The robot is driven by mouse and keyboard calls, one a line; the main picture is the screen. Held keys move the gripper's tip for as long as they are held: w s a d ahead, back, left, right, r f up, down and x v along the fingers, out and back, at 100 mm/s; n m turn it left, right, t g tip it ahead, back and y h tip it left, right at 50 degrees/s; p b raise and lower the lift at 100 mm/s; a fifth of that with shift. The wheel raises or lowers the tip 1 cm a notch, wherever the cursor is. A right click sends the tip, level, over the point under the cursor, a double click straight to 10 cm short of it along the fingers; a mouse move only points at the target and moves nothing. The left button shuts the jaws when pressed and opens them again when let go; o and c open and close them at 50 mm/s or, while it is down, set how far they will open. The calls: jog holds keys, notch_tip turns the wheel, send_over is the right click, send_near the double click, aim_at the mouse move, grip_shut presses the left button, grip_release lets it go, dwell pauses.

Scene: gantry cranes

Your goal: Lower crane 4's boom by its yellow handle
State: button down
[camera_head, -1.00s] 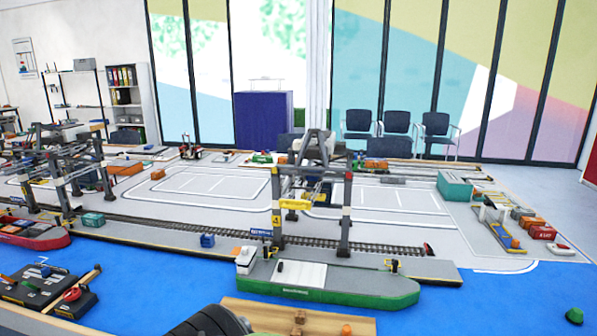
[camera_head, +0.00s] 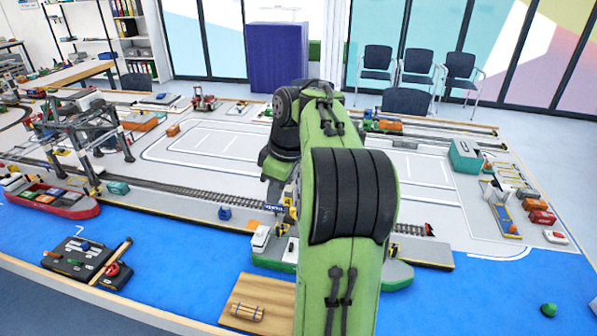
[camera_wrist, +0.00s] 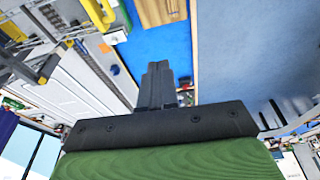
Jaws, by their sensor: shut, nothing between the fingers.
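In the head view my green arm stands in front of crane 4 and hides nearly all of it. Only a small yellow and grey part of the crane (camera_head: 289,199) shows at the arm's left edge; I cannot tell its boom position. In the wrist view a yellow bar shaped like a handle (camera_wrist: 103,15) shows at the upper left, by grey crane-like beams. My gripper (camera_wrist: 158,70) is shut and empty, to the right of and below that bar in the picture, apart from it. The gripper is hidden in the head view.
A green ship (camera_head: 398,274) lies on the blue water (camera_head: 180,255) below the crane. Another crane (camera_head: 85,135) and a red ship (camera_head: 50,202) stand at the left. A blue block (camera_head: 225,213) sits on the quay. A wooden board (camera_head: 262,300) lies in front.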

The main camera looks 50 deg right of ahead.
jog(key=s+d+r+p, duration=0.4)
jog(key=s+d+r, duration=0.1)
jog(key=d, duration=0.5)
jog(key=shift+n+t+y, duration=0.3)
jog(key=b+x, duration=0.1)
jog(key=x, duration=0.3)
jog(key=b+x, duration=0.1)
jog(key=x, duration=0.4)
jog(key=s+b+x, duration=0.1)
jog(key=x, duration=0.4)
jog(key=shift+f, duration=0.6)
jog(key=shift+f+b, duration=0.1)
jog(key=shift+b, duration=0.2)
notch_tip(320, 180, down, 6)
jog(key=a+h+b, duration=0.1)
jog(key=b, duration=0.6)
jog(key=shift+s+a+b, duration=0.15)
jog(key=shift+s+b, duration=0.2)
